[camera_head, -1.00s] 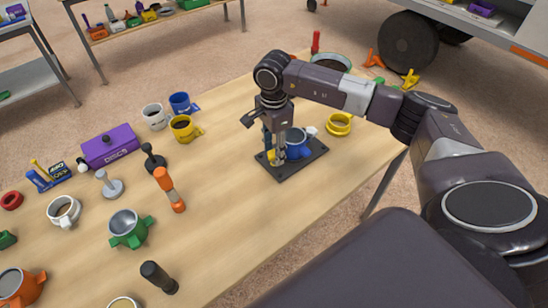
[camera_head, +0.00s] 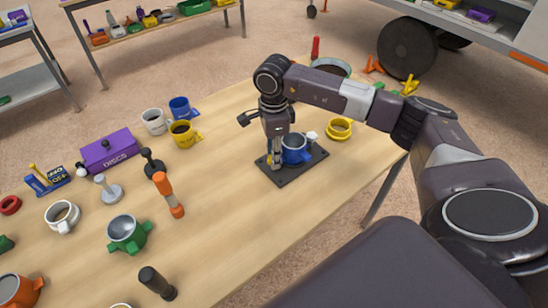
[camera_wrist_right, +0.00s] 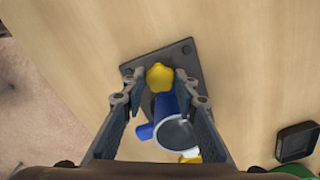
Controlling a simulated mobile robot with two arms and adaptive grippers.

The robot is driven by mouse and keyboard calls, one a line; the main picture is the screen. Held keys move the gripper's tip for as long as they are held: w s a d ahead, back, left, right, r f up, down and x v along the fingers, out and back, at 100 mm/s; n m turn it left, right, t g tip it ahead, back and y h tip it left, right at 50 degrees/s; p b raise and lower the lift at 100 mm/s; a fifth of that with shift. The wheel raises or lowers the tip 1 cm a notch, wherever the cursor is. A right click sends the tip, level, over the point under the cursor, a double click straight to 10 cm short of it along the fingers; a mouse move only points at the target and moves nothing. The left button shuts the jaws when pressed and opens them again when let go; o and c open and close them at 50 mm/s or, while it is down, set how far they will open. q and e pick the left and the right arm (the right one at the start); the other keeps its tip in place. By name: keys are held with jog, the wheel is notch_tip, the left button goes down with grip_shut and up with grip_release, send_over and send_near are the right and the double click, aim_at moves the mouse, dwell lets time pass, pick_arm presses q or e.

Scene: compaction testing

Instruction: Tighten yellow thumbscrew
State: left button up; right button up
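The yellow thumbscrew (camera_wrist_right: 160,76) is at the end of a blue cup-shaped holder (camera_wrist_right: 173,133) on a dark square base plate (camera_wrist_right: 187,47). In the head view the blue holder (camera_head: 295,149) and base plate (camera_head: 288,176) stand on the table's right part. My right gripper (camera_wrist_right: 160,74) points down, one finger on each side of the thumbscrew. The fingertips are very close to its sides; I cannot tell whether they press on it. In the head view my right gripper (camera_head: 274,162) largely hides the thumbscrew. My left gripper is out of view.
On the wooden table (camera_head: 225,215), a yellow ring-like cup (camera_head: 339,129) stands right of the plate. Bare table lies in front of the plate.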

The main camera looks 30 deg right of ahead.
jog(key=shift+o, duration=0.8)
jog(key=shift+r+p, duration=1.65)
jog(key=shift+r, duration=1.45)
jog(key=shift+r, duration=0.15)
notch_tip(320, 180, up, 12)
jog(key=shift+f, duration=0.2)
